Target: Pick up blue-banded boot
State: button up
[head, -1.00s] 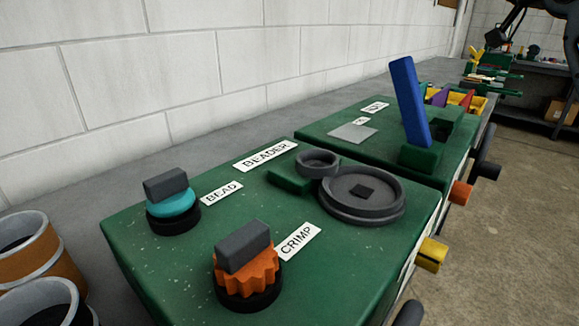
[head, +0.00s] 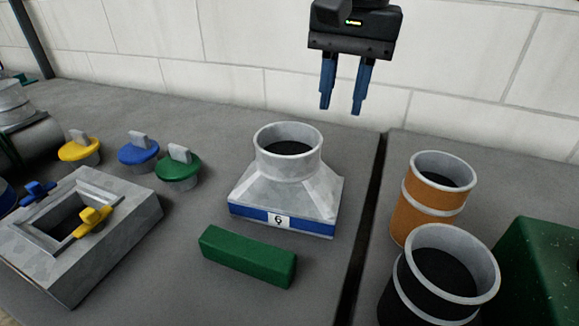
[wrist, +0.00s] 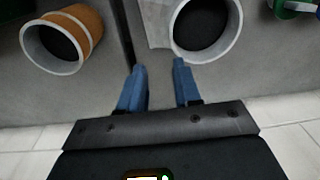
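The blue-banded boot (head: 287,188) stands upright on the grey bench in the middle of the head view. It is a grey metal piece with a round collar on a flared square base, with a blue band and a small label marked 6 or G. My gripper (head: 341,109) is above the bench, up and to the right of the boot's collar, apart from it. Its two blue fingers are spread with nothing between them. In the wrist view the boot's round collar (wrist: 178,47) lies just beyond the right fingertip of my gripper (wrist: 160,68).
A green block (head: 248,257) lies in front of the boot. Orange (head: 418,214) and black (head: 405,291) ringed cylinders stand to the right, past a dark gap. Yellow (head: 80,150), blue (head: 138,152) and green (head: 178,168) caps and a grey square frame (head: 130,222) are left.

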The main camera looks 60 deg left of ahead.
aim_at(319, 142)
jog(key=s, duration=0.1)
jog(key=s+h, duration=0.1)
jog(key=shift+s+a+f, duration=0.3)
jog(key=shift+a+f, duration=0.05)
jog(key=shift+f, duration=0.05)
jog(key=shift+s+a+f, duration=0.1)
jog(key=shift+f, duration=3.55)
jog(key=shift+c, duration=0.2)
grip_shut()
